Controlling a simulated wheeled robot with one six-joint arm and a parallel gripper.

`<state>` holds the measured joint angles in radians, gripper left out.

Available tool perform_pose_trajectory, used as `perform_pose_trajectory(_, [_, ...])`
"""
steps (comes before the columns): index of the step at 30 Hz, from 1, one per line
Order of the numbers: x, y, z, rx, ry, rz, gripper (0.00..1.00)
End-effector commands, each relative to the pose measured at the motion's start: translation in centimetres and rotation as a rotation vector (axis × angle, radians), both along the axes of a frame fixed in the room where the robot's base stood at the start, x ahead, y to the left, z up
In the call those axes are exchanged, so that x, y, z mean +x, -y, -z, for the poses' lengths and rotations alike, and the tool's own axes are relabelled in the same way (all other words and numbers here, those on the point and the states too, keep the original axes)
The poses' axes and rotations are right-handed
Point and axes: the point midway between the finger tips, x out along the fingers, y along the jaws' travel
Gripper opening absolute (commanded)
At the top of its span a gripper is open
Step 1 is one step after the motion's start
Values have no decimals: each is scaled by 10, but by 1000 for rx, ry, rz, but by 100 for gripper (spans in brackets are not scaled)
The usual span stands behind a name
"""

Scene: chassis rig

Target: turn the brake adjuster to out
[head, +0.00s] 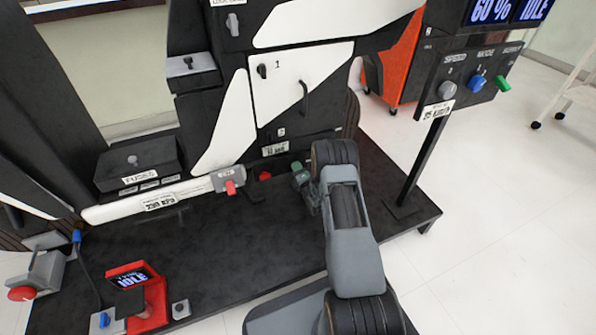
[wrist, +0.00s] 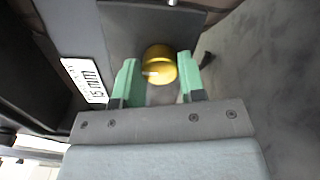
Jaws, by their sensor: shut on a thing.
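The brake adjuster is a round yellow knob (wrist: 160,62) in the wrist view, on a dark plate. A short pale mark on the knob points to the left. My gripper (wrist: 159,80) has its green fingers on either side of the knob and is shut on it. In the head view my gripper (head: 301,174) is low beside the chassis rig, near its right end. The knob is hidden there.
A white label (wrist: 86,80) reading 15 mm is left of the knob. A post with a control panel (head: 466,82) stands to the right. The black platform (head: 240,240) has free room in front.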

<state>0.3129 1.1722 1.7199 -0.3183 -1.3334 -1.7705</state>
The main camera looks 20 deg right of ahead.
Motion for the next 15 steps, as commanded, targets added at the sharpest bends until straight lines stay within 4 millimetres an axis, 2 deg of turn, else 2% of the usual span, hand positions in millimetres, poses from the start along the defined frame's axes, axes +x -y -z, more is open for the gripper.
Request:
perform_pose_trajectory(8, [-1, 0, 1, -1, -2, 1, 13])
perform_pose_trajectory(9, [-1, 0, 1, -1, -2, 1, 40])
perform_pose_trajectory(15, [0, 0, 1, 0, -1, 0, 59])
